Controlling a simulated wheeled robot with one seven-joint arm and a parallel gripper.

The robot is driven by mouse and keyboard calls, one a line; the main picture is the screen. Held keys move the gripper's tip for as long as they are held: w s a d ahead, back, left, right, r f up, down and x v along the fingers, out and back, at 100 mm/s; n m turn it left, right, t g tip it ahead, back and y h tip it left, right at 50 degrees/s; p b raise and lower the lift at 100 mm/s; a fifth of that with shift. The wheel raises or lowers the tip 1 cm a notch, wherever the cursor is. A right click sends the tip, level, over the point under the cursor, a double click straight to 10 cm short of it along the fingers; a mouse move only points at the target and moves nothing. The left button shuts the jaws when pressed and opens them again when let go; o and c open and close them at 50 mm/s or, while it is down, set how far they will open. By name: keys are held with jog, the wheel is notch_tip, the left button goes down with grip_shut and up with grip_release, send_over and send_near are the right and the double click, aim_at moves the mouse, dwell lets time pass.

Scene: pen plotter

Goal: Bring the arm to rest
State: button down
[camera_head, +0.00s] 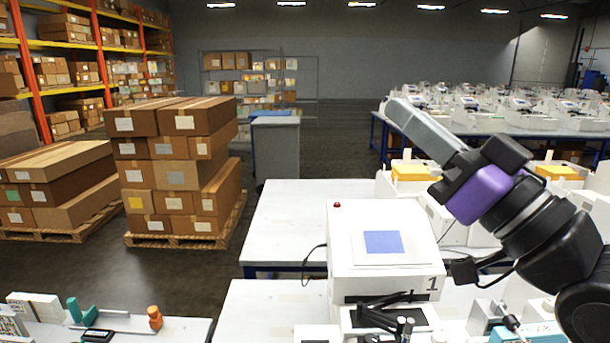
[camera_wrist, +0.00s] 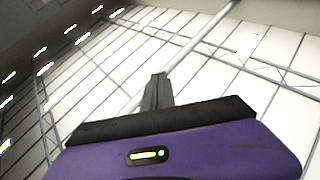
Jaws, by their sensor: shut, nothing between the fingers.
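My gripper (camera_head: 396,108) is at the right in the head view, raised above the benches and tilted up toward the upper left. Its purple body shows behind the long grey fingers, and my black arm runs down to the lower right edge. In the wrist view, my gripper (camera_wrist: 160,77) has its dark fingers together with nothing between them. Behind them is only ceiling. The white plotter machine (camera_head: 350,240) marked 1, with a blue screen, stands below and left of my gripper, apart from it.
White tables (camera_head: 290,215) stand in front. A bench with orange and teal items (camera_head: 180,325) is at lower left. Stacked boxes (camera_head: 175,165) sit on pallets at left. A grey cabinet (camera_head: 276,150) stands behind. More machines (camera_head: 470,103) fill the back right. Dark floor is clear left of centre.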

jog(key=s+d+f+m+t+h+b, duration=0.1)
jog(key=s+d+f+m+t+h, duration=0.2)
jog(key=f+h, duration=0.4)
jog(key=s+d+f+m+h+b, duration=0.1)
jog(key=s+d+f+m+h, duration=0.2)
jog(key=d+f+m+h, duration=0.5)
jog(key=s+f+m+t+h+b, duration=0.1)
jog(key=s+f+m+t+h, duration=0.15)
jog(key=f, duration=0.75)
jog(key=s+a+f+n+g+y+b, duration=0.1)
jog(key=s+f+n+g+b, duration=0.1)
jog(key=s+f, duration=1.2)
jog(key=s+a+f+n+g+y+b, duration=0.2)
jog(key=s+f+n+g, duration=0.3)
jog(key=s+f, duration=0.8)
jog(key=shift+s+f+g, duration=0.4)
jog(key=shift+s+g, duration=0.25)
jog(key=shift+g, duration=0.6)
